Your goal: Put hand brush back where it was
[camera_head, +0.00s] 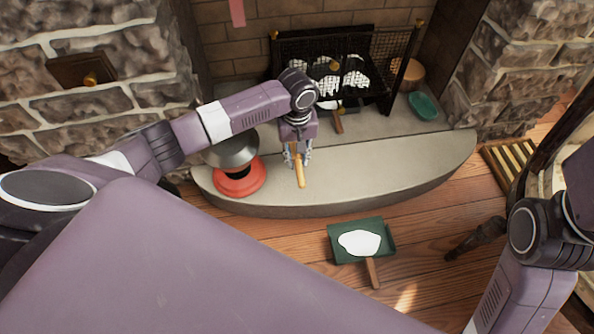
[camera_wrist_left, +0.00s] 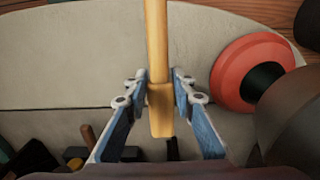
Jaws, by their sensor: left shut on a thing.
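My left gripper (camera_head: 298,158) is over the stone hearth ledge, pointing down, shut on a light wooden handle (camera_head: 301,176). The handle, which appears to be the hand brush's, also shows in the left wrist view (camera_wrist_left: 157,40), running up from between the fingers (camera_wrist_left: 157,86). No bristles can be made out. I cannot tell whether the handle touches the ledge. A green dustpan (camera_head: 345,255) with a white pile (camera_head: 360,242) lies on the wooden floor in front of the hearth. My right gripper is not in view.
A red ring-shaped base (camera_head: 240,184) with a grey metal bowl-like top (camera_head: 232,150) stands left of my gripper on the ledge (camera_head: 400,165). A fireplace grate (camera_head: 330,45) with white pieces is behind. A green dish (camera_head: 423,106) sits at right. The ledge's right part is clear.

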